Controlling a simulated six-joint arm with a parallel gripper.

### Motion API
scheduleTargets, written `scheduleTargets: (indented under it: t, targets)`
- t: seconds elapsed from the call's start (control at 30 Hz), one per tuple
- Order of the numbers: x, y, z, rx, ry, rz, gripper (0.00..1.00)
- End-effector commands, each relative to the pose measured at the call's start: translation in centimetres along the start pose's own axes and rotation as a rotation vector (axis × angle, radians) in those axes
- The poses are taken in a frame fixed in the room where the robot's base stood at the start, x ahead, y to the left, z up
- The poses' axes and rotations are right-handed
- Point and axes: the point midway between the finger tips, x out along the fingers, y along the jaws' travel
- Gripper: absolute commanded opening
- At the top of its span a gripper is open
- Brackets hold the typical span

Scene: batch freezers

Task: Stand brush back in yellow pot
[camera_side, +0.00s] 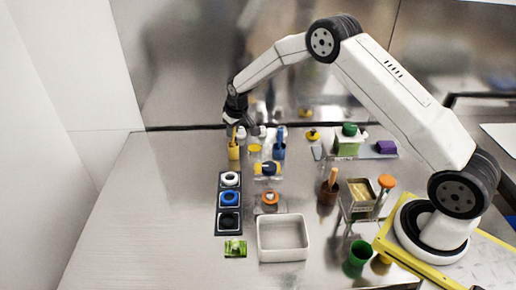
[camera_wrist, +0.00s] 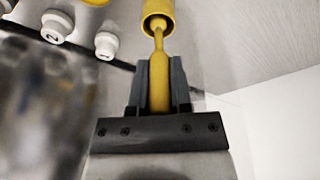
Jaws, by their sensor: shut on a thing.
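The yellow pot (camera_side: 234,153) stands upright at the back left of the counter. In the wrist view the yellow pot (camera_wrist: 158,8) is at the top edge, with its round mouth towards me. My gripper (camera_side: 236,124) is above this pot. In the wrist view my gripper (camera_wrist: 160,72) is shut on the yellow brush (camera_wrist: 158,88), with one dark finger on each side of the handle. The narrow far end of the brush meets the pot's mouth in the wrist view. How deep it sits inside is hidden.
A blue pot (camera_side: 279,150) with a tool stands right of the yellow pot. White-capped bottles (camera_wrist: 106,42) are close by. The counter's left side is clear.

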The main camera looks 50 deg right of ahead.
Motion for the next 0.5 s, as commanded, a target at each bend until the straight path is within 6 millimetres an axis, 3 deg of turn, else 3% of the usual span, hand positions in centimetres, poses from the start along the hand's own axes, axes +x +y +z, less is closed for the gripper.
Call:
scheduleTargets:
  t: [0.5]
  targets:
    - [1.07, -0.03, 0.26, 0.0, 0.001, 0.0, 0.0]
